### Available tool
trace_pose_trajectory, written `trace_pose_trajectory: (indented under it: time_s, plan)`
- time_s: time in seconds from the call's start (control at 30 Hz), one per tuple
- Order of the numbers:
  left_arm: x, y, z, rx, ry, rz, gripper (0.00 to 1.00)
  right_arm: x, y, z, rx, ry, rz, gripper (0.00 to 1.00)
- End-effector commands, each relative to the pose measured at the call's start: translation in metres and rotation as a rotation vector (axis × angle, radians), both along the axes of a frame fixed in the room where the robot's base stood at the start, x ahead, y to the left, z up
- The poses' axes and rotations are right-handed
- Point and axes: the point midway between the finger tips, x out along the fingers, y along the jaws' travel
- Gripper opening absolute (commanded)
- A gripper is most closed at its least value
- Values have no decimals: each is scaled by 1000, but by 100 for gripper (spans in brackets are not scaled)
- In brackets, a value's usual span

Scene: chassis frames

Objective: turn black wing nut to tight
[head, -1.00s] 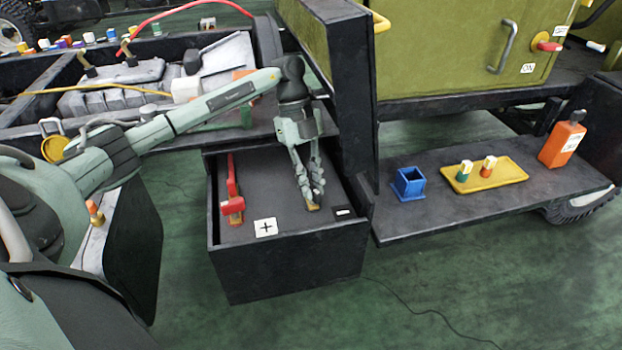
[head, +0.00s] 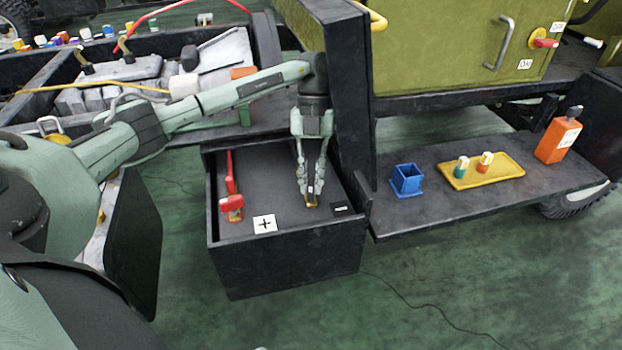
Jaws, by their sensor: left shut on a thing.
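My left gripper (head: 311,198) points straight down into the open black battery box (head: 285,272), over the terminal beside the minus label (head: 343,208). Its fingers are closed around the black wing nut, which they hide almost wholly. A small brass-coloured bit of the terminal (head: 311,205) shows just under the fingertips. How far the nut is turned cannot be seen. My right gripper is not in view.
A red clamp and cable (head: 231,202) sit at the box's left, near the plus label (head: 264,223). To the right, a shelf carries a blue holder (head: 406,179), a yellow tray (head: 507,172) with two small fuses, and an orange bottle (head: 556,141). A dark upright post (head: 349,90) stands close to my left arm.

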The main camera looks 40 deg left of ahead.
Motion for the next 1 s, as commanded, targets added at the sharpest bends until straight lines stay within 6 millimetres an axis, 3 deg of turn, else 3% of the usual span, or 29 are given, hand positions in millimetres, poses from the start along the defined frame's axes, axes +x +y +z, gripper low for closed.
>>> trace_pose_trajectory:
  time_s: [0.4,0.43,0.6,1.0]
  plan:
    - [1,1,1,2,-2,-6,0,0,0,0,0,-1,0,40]
    - [1,1,1,3,-3,-6,15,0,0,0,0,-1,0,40]
    - [1,1,1,2,-2,-6,34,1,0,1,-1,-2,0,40]
    - [0,0,0,0,-1,-6,34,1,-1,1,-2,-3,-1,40]
